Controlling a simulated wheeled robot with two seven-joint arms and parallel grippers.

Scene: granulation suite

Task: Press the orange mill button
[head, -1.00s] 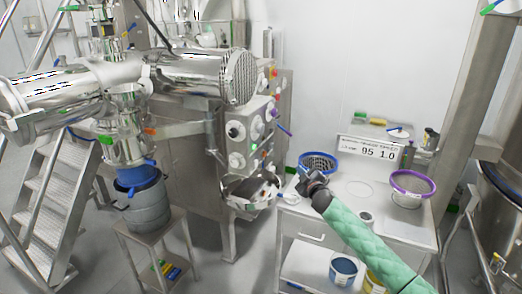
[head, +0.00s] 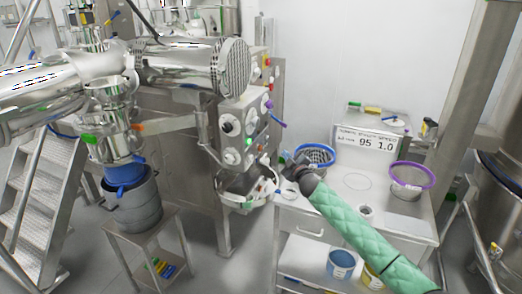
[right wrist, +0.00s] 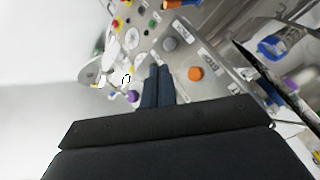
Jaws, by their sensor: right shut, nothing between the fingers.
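The orange button (right wrist: 195,73) shows in the right wrist view as a round knob on the grey metal control panel (right wrist: 205,47), beside a grey round button (right wrist: 169,44). My right gripper (right wrist: 157,68) is shut and empty. In that view its fingertips lie left of the orange button; I cannot tell the gap in depth, but no contact is visible. In the head view my right gripper (head: 286,159) is to the right of the control panel (head: 231,108), by the table's left end. I cannot make out the orange button there. My left gripper is not in view.
A white table (head: 341,218) holds a blue-rimmed sieve (head: 317,147), a purple-rimmed sieve (head: 412,174) and a scale display (head: 366,140). A steel bowl (head: 236,196) sits below the panel. A grey bucket (head: 133,208) stands on a stool to the left.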

